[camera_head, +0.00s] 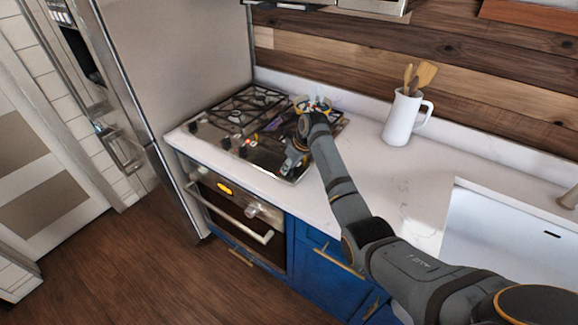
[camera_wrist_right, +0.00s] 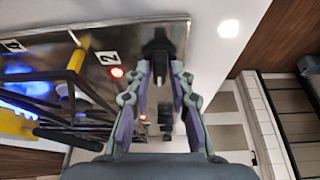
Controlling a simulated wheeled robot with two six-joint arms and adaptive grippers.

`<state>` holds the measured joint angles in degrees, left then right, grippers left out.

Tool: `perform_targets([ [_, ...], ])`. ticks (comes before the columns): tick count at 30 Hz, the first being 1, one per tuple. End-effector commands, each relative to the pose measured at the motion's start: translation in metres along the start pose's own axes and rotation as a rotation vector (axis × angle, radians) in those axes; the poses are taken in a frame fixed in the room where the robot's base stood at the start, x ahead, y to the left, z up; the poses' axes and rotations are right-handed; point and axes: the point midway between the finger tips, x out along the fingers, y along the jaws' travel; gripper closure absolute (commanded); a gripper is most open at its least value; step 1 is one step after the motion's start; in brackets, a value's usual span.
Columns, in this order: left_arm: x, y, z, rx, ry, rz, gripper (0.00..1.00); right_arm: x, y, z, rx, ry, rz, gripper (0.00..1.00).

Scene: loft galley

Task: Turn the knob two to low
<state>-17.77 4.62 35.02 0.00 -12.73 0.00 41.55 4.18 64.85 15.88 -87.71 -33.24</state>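The gas cooktop (camera_head: 203,132) is set in the white counter, with knobs (camera_head: 243,151) along its front. My right gripper (camera_head: 290,165) is over the cooktop's front right part. In the right wrist view, a dark knob (camera_wrist_right: 160,42) lies at the tips of my right gripper (camera_wrist_right: 161,70), between the two fingers. The fingers stand apart; I cannot tell whether they touch the knob. A label "2" (camera_wrist_right: 108,57) with a red light (camera_wrist_right: 117,72) is left of this knob. More dark knobs (camera_wrist_right: 165,115) show between the fingers. My left gripper is not in view.
A blue flame (camera_wrist_right: 25,85) burns under the grates at the left of the wrist view, near a label "4" (camera_wrist_right: 13,45). A white jug (camera_head: 402,118) with wooden utensils stands on the counter. The oven handle (camera_head: 230,215) sticks out below; the sink (camera_head: 510,235) is at right.

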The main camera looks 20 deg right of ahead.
Motion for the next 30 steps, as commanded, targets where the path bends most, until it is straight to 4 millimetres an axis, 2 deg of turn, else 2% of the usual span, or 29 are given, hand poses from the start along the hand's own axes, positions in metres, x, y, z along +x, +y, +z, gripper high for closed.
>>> perform_targets([
  [1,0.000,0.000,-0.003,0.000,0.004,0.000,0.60,0.000,0.000,0.000,0.000,0.000,0.000,0.89],
  [3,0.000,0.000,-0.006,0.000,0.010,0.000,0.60,0.000,0.000,0.000,0.000,0.000,0.000,0.99],
  [4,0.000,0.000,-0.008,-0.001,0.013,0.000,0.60,0.000,0.000,0.000,0.000,0.000,0.000,1.00],
  [9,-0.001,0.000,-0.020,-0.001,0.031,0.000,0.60,0.000,0.000,0.000,0.001,0.000,0.000,1.00],
  [14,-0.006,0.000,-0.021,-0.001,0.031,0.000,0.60,-0.002,0.000,0.000,0.021,-0.001,0.007,1.00],
  [20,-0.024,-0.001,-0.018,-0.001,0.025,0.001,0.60,-0.005,-0.001,-0.002,0.103,-0.002,0.041,1.00],
  [30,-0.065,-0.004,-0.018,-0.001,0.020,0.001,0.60,-0.005,-0.004,-0.003,0.369,-0.002,0.151,1.00],
])
